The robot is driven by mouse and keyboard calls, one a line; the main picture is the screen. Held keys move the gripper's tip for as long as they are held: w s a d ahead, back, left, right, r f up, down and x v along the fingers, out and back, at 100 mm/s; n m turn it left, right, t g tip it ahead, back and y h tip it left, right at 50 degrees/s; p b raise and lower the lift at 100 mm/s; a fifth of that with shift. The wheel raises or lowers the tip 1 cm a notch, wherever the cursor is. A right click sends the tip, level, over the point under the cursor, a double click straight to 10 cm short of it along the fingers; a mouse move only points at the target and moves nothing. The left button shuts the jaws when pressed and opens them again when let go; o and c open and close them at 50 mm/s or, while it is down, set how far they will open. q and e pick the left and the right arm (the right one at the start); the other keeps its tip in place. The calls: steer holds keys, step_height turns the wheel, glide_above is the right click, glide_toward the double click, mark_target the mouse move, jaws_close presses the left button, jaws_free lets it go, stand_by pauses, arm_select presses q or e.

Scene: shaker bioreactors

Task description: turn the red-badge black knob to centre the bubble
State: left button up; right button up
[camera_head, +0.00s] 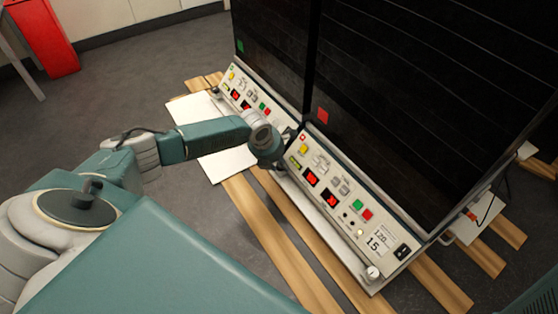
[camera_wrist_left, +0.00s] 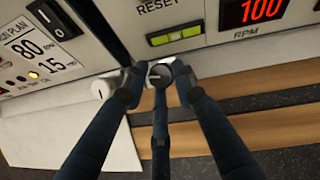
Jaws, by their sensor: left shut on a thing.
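The right-hand black shaker cabinet carries a red badge (camera_head: 322,115). My left gripper (camera_head: 275,160) is at the left end of its control panel and hides the knob there in the head view. In the left wrist view, the gripper (camera_wrist_left: 160,85) has its fingers closed around a black knob (camera_wrist_left: 160,74) with a pale line on its face. A yellow-green vial (camera_wrist_left: 175,36) with dark marks sits on the panel just above the knob; it also shows in the head view (camera_head: 294,161). I cannot make out the bubble's position.
A left-hand cabinet with a green badge (camera_head: 240,46) stands close beside. A white knob (camera_wrist_left: 99,89) is just left of the fingers. Another pale knob (camera_head: 372,272) is at the right panel's far end. Wooden slats (camera_head: 262,225) lie on the floor.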

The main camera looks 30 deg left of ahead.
arm_select(q)
steer(key=shift+w+d+r, duration=0.15)
steer(key=shift+w+d, duration=0.05)
steer(key=shift+d, duration=0.05)
steer(key=o, duration=1.1)
steer(key=shift+w+d, duration=0.1)
